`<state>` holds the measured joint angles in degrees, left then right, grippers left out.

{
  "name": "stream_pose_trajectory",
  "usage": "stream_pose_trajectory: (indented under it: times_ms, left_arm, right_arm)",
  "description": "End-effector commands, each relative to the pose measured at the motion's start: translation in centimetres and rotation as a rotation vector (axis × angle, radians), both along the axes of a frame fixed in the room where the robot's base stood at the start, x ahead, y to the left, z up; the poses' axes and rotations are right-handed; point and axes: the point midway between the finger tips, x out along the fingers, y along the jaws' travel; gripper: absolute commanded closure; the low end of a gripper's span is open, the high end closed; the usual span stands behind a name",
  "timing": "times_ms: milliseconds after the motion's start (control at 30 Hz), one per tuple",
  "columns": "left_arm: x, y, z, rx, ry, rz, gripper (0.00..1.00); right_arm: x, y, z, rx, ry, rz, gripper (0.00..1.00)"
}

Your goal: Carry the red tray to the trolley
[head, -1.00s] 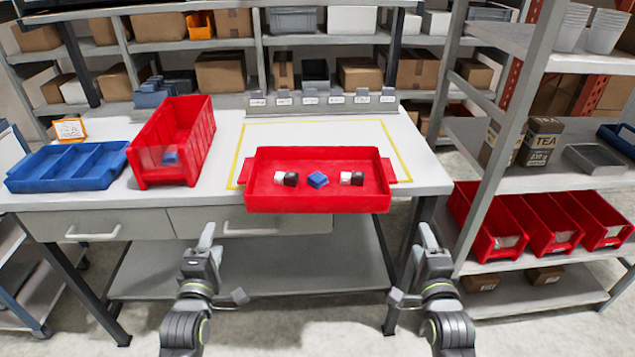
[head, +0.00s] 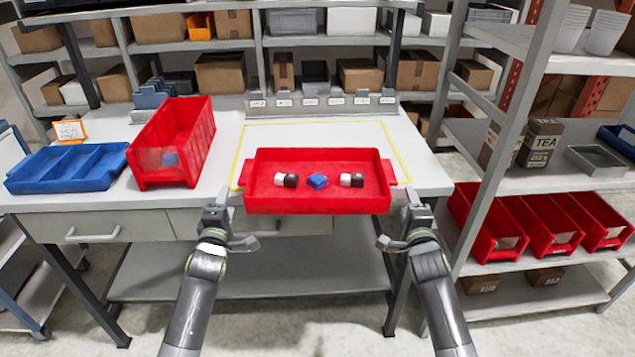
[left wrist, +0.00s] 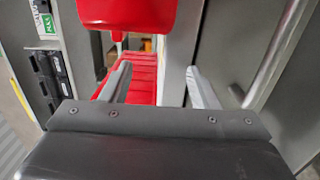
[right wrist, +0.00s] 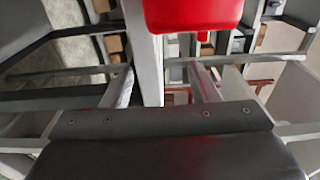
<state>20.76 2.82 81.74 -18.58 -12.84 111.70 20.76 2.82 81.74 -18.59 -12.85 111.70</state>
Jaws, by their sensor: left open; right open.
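The red tray (head: 318,203) sits on the workbench, its front at the bench's front edge, with a handle tab on each side. It holds a blue block (head: 317,181) in the middle and small white and dark blocks on both sides. My left gripper (head: 222,212) is open and empty, just left of the tray's near left corner. My right gripper (head: 410,211) is open and empty, just right of the near right corner. The tray also shows ahead of the fingers in the left wrist view (left wrist: 126,14) and the right wrist view (right wrist: 192,14).
A red bin (head: 172,141) and a blue divided tray (head: 68,168) stand on the bench's left. A row of labelled holders (head: 320,105) lines the back. A shelf rack with red bins (head: 540,222) stands close on the right. Floor shows in front of the bench.

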Motion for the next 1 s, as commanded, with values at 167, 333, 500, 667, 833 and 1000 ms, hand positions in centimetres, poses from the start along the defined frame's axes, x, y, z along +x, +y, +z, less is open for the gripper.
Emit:
stream_pose_trajectory:
  times_ms: [167,333,500,667,833,1000]
  left_arm:
    - [0.7,-0.9,0.0,-0.002,0.0,-0.001,0.45]
    - [0.7,-1.5,0.0,0.0,0.0,-0.001,0.45]
    - [0.7,-1.5,0.0,0.0,0.0,0.0,0.45]
    - [0.7,-1.6,0.0,-0.001,0.0,-0.001,0.45]
    - [0.7,-2.1,0.0,-0.001,0.0,-0.001,0.45]
    - [0.7,-2.5,0.0,-0.001,-0.001,-0.002,0.45]
  right_arm:
    - [0.7,0.9,0.0,0.002,0.0,0.001,0.45]
    - [0.7,1.5,0.0,0.0,0.0,0.0,0.45]
    - [0.7,1.5,0.0,0.0,0.0,0.0,0.45]
    - [0.7,1.6,0.0,0.001,0.0,0.001,0.45]
    - [0.7,2.1,0.0,0.002,0.0,0.001,0.45]
    - [0.7,2.5,0.0,0.001,-0.001,0.002,0.45]
